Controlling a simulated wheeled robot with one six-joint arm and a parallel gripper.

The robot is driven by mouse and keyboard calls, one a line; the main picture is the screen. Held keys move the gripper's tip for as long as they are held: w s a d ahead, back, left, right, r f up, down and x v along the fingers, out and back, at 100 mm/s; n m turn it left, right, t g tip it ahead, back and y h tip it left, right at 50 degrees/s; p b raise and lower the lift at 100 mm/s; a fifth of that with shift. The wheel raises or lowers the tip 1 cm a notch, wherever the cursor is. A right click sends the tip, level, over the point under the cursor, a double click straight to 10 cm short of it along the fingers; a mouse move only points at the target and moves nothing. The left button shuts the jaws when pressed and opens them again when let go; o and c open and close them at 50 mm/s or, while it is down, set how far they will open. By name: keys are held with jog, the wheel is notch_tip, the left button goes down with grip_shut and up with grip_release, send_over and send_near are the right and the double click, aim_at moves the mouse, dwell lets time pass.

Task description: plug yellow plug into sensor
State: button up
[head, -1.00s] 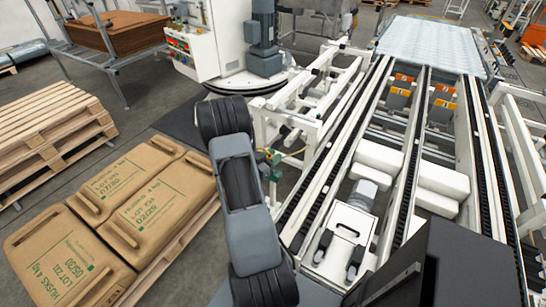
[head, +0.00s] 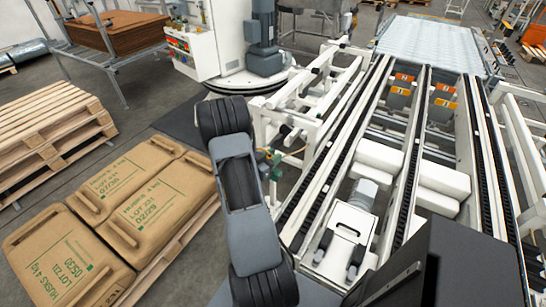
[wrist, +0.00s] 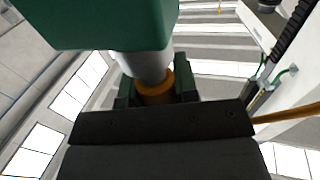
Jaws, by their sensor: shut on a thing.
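In the wrist view the sensor is a green block (wrist: 100,22) with a pale grey barrel (wrist: 145,66) pointing down toward my gripper. The yellow plug (wrist: 155,88) sits between the fingers of my gripper (wrist: 155,95), which is shut on it. The plug's orange-yellow ring lies right at the end of the barrel, in line with it as seen here. How deeply they engage is hidden. A yellow cable (wrist: 290,113) runs off to the right. In the head view my gripper (head: 273,170) is small and partly hidden behind my arm, beside the white conveyor frame.
The white roller conveyor frame (head: 342,150) stands to the right of my arm. A pallet with brown sacks (head: 140,205) lies at the left, with stacked wooden pallets (head: 50,130) beyond. A white machine with a grey motor (head: 262,40) stands behind.

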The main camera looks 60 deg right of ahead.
jog(key=shift+f+b, duration=0.65)
jog(key=shift+f, duration=0.1)
dwell(0.3)
jog(key=o, duration=1)
jog(key=b+v, duration=0.1)
jog(key=v, duration=1.3)
